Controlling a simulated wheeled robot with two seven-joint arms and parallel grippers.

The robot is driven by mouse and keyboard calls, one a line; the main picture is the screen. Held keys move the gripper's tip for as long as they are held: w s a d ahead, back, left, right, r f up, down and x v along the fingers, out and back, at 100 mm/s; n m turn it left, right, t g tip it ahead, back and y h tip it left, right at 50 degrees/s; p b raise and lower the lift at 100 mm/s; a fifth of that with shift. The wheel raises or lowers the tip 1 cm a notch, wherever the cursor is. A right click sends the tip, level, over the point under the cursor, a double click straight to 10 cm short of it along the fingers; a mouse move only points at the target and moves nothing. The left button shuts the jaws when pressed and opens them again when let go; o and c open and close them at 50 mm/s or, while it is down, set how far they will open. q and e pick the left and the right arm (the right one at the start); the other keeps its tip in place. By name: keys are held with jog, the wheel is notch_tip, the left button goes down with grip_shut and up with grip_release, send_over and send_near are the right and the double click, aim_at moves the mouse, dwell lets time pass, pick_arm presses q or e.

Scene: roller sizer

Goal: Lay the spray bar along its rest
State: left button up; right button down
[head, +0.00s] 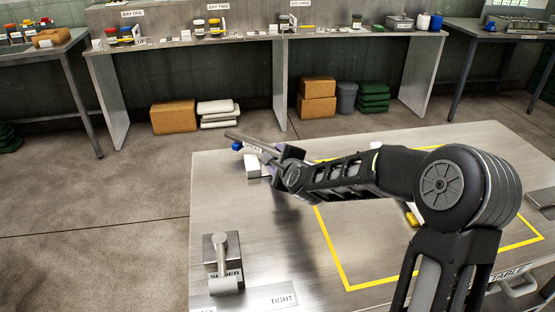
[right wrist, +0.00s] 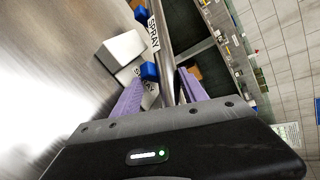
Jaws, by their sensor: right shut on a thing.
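The spray bar (head: 247,141) is a grey metal rod at the far left corner of the steel table. My right gripper (head: 277,162) is shut on it. In the right wrist view the spray bar (right wrist: 163,38) runs between the purple fingers of my right gripper (right wrist: 160,95). In the right wrist view the rest (right wrist: 120,48) lies left of the bar. I cannot tell whether the bar touches it. My left gripper is out of view.
Yellow tape (head: 334,250) outlines an area partly under my right arm. The steel table (head: 270,235) is bare between. A long bench (head: 185,41) stands behind.

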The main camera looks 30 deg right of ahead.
jog(key=shift+f, duration=0.15)
dwell(0.4)
jog(key=c, duration=0.6)
grip_release()
jog(key=shift+o, duration=0.4)
jog(key=shift+f, duration=0.15)
jog(key=shift+s+a+f, duration=0.1)
jog(key=shift+f, duration=0.2)
jog(key=shift+s+r+b, duration=0.1)
jog(key=shift+s+b, duration=0.05)
jog(key=shift+b, duration=0.15)
jog(key=v, duration=0.3)
jog(key=r+v, duration=0.1)
jog(key=v, duration=0.3)
jog(key=shift+s+b, duration=0.1)
jog(key=shift+b, duration=0.25)
jog(key=shift+r, duration=0.1)
